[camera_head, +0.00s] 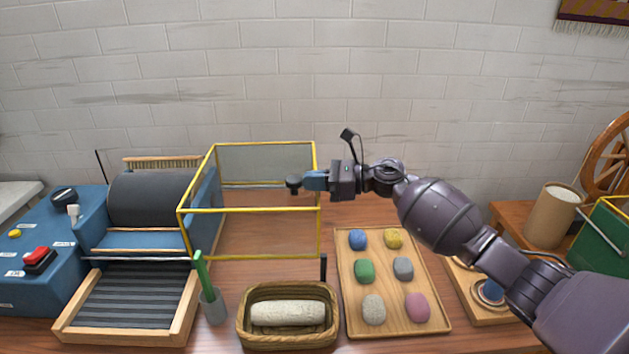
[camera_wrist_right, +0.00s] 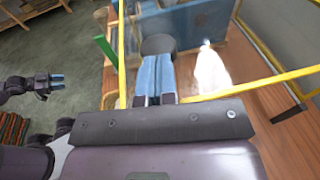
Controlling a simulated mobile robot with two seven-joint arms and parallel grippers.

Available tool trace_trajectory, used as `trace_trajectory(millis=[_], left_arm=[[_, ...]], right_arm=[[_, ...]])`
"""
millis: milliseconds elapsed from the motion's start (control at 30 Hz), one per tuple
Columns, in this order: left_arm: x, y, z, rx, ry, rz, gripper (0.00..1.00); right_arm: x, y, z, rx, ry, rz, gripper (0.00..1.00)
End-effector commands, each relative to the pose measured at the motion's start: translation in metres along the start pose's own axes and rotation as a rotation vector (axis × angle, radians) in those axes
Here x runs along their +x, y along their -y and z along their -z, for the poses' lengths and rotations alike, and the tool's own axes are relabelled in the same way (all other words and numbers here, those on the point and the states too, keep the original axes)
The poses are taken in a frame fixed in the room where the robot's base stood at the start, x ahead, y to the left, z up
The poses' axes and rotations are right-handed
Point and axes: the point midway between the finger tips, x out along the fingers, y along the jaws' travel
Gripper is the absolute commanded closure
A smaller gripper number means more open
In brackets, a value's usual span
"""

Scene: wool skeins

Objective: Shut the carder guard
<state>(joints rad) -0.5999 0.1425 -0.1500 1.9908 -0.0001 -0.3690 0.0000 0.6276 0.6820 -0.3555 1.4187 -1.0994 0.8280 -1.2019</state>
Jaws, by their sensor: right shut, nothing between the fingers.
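The carder (camera_head: 150,198) is a blue machine with a dark drum at the left in the head view. Its guard (camera_head: 262,209), a yellow frame with clear panels, stands out to the right of the drum, leaving the drum uncovered. Yellow bars of the guard also show in the wrist view (camera_wrist_right: 255,87). My right gripper (camera_head: 312,182) is shut and empty, by the guard's right side. Its blue fingertips (camera_wrist_right: 157,68) point at a round black knob (camera_wrist_right: 158,44); whether they touch it I cannot tell. My left gripper (camera_wrist_right: 55,82) shows small in the wrist view, its jaw state unclear.
A basket with a pale roll (camera_head: 288,314), a cup with a green-handled tool (camera_head: 213,306) and a tray of coloured wool lumps (camera_head: 349,296) stand in front. A red button (camera_head: 38,257) is on the carder's left. Bare table lies beneath the guard.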

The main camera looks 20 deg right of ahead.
Motion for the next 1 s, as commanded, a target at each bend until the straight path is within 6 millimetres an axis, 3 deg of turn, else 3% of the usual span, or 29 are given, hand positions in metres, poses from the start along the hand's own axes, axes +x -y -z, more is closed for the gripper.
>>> trace_trajectory(millis=[267, 467, 800, 1000], left_arm=[[0.004, -0.001, -0.001, 0.001, -0.003, -0.002, 0.57], [0.008, -0.003, -0.006, 0.002, 0.003, -0.004, 0.57], [0.016, -0.005, -0.017, 0.004, 0.011, -0.009, 0.57], [0.021, -0.006, -0.023, 0.007, 0.019, -0.012, 0.57]], right_arm=[[0.033, -0.006, -0.003, -0.001, 0.001, -0.004, 1.0], [0.091, -0.015, -0.009, 0.0, 0.002, -0.007, 1.0], [0.205, -0.033, -0.021, 0.002, 0.0, -0.005, 1.0], [0.256, -0.041, -0.027, 0.003, -0.001, -0.003, 1.0]])
